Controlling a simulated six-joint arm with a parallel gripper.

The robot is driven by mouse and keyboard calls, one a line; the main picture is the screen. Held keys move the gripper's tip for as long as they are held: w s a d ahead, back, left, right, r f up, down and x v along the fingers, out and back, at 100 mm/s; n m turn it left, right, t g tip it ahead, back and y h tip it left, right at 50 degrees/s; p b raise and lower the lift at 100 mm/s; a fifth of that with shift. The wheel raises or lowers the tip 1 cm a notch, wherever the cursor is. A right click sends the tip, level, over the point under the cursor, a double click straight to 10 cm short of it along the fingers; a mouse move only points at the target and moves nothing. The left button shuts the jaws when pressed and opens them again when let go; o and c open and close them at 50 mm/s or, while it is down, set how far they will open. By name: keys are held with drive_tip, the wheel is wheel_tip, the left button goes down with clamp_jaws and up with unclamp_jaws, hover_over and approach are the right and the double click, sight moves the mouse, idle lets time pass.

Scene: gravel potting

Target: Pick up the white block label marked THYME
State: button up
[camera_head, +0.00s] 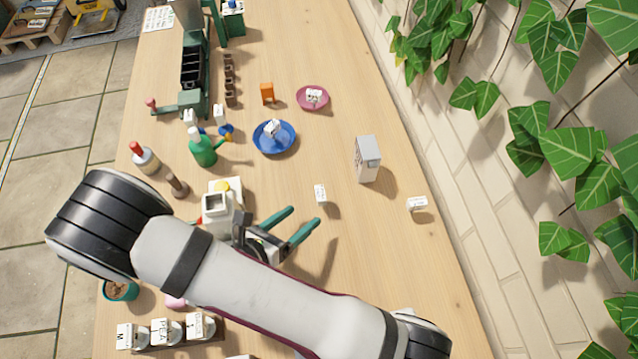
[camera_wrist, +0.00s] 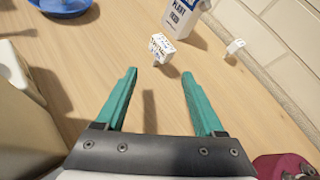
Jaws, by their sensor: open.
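A small white block label (camera_head: 320,193) stands on the wooden table just beyond my fingertips. In the wrist view this block (camera_wrist: 161,47) lies ahead of the gap between the fingers and carries dark lettering too small to read surely. A second white block (camera_head: 417,204) lies farther right near the table edge; it also shows in the wrist view (camera_wrist: 235,46), its lettering unreadable. Other white blocks sit on the blue saucer (camera_head: 287,147) and the pink saucer (camera_head: 325,101). My gripper (camera_head: 303,217) is open and empty, its green fingers apart, touching no block; it also shows in the wrist view (camera_wrist: 159,73).
A white and grey plant-feed carton (camera_head: 367,160) stands behind and right of the near block. A green bottle (camera_head: 203,149) and a cream-coloured container (camera_head: 218,212) stand left. Labelled white blocks (camera_head: 160,331) line the front left. Table around the near block is clear.

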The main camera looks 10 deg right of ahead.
sight(319, 205)
drive_tip(key=x, duration=0.7)
drive_tip(key=shift+w+d, duration=0.1)
drive_tip(key=shift+d, duration=0.3)
clamp_jaws()
